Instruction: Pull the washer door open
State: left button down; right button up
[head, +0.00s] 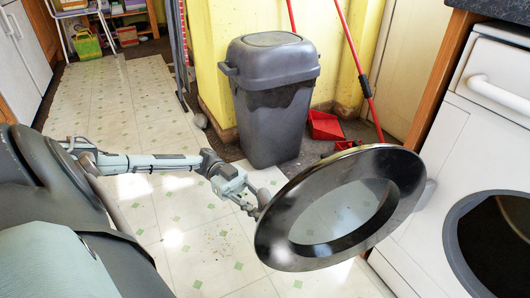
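The washer (443,185) is a white front-loader at the right edge. Its round black-rimmed door (297,207) with a clear window stands swung wide out from the front, attached at a hinge on the side near the yellow wall. The dark round drum opening (497,245) is uncovered. My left gripper (258,202) is at the door's outer left edge, touching it or very close to it. The fingertips are small and partly hidden by the rim, so I cannot tell if they grip it. My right gripper is not in view.
A grey lidded bin (270,110) stands behind the door against the yellow wall. A red dustpan (326,126) and red-handled poles are beside it. The tiled floor (120,90) is clear to the left. White cabinets (22,60) line the far left.

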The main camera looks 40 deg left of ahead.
pick_arm(q)
jog(key=shift+s+a+f, duration=0.25)
jog(key=shift+s, duration=0.15)
jog(key=c, duration=1.6)
grip_release()
jog(key=shift+w+r, duration=0.15)
jog(key=a, duration=0.7)
jog(key=shift+a, duration=0.2)
jog(key=shift+w, duration=0.1)
